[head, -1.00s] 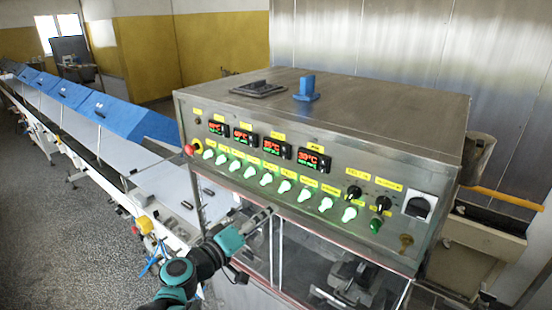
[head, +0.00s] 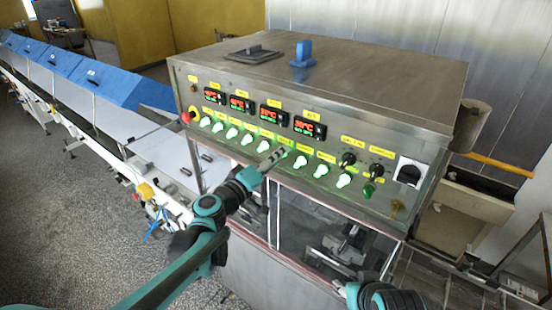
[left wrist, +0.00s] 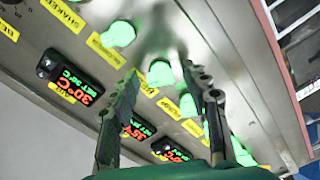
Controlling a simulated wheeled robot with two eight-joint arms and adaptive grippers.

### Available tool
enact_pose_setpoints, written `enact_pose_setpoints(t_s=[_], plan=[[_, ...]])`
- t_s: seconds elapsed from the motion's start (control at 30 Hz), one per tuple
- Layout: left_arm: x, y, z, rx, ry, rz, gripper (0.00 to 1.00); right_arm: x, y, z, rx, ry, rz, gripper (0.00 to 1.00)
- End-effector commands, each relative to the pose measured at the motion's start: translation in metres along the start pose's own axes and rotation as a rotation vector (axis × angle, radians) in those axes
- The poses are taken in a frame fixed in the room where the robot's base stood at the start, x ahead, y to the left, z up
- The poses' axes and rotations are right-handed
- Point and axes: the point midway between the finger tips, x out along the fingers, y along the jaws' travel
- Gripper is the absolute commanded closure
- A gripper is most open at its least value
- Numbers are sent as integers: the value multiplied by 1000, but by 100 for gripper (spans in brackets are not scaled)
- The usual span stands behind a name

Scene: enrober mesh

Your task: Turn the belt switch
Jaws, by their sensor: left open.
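The control panel (head: 300,150) on the steel machine carries a row of glowing green switches (head: 232,132). Their small yellow labels are mostly too small to read in the head view, so I cannot tell which one is the belt switch. My left gripper (head: 273,158) is at the panel front, near the middle of the row, and partly hides it. In the left wrist view its fingers are open, and a green switch (left wrist: 160,73) shows between their tips; contact cannot be told. My right arm shows at the bottom right; its gripper (head: 346,289) is only partly in view.
Several red-lit displays (head: 273,116) sit above the switches. A red button (head: 187,117) is at the panel's left end. Black knobs (head: 347,159) and a square black rotary switch (head: 409,174) are at the right. The blue-covered conveyor (head: 118,85) runs off to the left.

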Motion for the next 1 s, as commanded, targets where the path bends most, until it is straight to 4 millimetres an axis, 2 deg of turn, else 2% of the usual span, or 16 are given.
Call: enact_pose_setpoints(t_s=[0.03, 0.07, 0.2, 0.23, 0.67, 1.0], plan=[[0, 0, 0, 0, 0, 0, 53, 0, 0, 0, 0, 0, 0, 53], [0, 0, 0, 0, 0, 0, 59, 0, 0, 0, 0, 0, 0, 53], [0, 0, 0, 0, 0, 0, 96, 0, 0, 0, 0, 0, 0, 53], [0, 0, 0, 0, 0, 0, 100, 0, 0, 0, 0, 0, 0, 53], [-1, -1, 1, -57, 0, -1, 100, 3, 0, 2, 0, 0, 0, 53], [-1, -2, 1, -305, 0, -1, 100, 13, 0, 9, 0, 0, 0, 53]])
